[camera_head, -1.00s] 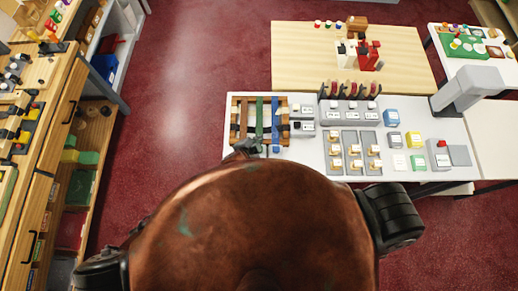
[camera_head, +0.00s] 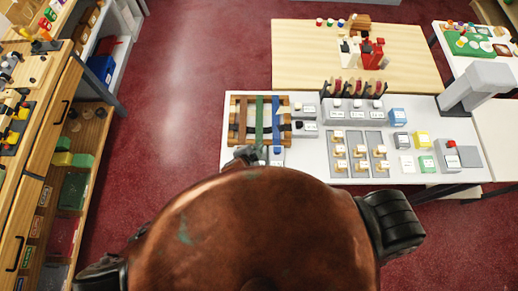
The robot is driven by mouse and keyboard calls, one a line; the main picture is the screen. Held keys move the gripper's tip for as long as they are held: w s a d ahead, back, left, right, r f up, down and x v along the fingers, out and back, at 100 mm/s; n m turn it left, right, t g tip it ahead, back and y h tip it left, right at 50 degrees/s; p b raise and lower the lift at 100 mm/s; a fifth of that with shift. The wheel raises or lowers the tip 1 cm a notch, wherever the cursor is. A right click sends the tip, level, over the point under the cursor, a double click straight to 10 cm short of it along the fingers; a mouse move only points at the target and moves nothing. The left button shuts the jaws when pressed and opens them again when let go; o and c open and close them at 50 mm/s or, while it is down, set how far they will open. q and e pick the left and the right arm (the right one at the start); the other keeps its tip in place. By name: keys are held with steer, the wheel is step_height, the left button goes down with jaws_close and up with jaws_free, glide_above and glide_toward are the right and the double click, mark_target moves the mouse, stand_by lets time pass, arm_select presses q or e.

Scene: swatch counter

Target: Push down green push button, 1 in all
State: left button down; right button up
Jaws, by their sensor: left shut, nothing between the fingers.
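A small green block (camera_head: 427,164) stands on the white counter, at the right of its front part. It may be the green push button, but it is too small to make out a button cap. My left gripper (camera_head: 248,153) is shut and empty at the front edge of a wooden rack with coloured strips (camera_head: 234,122), far to the left of the green block. My copper-coloured body hides most of the left arm. My right gripper is not in view.
Near the green block are a white block (camera_head: 406,164), a yellow block (camera_head: 422,139) and a grey box with a red top (camera_head: 450,154). Grey switch panels (camera_head: 358,165) lie between the rack and these blocks. A wooden table (camera_head: 300,55) stands behind.

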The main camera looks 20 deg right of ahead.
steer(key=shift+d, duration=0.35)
arm_select(q)
steer(key=shift+f, duration=0.1)
stand_by(0.7)
steer(key=shift+f, duration=0.3)
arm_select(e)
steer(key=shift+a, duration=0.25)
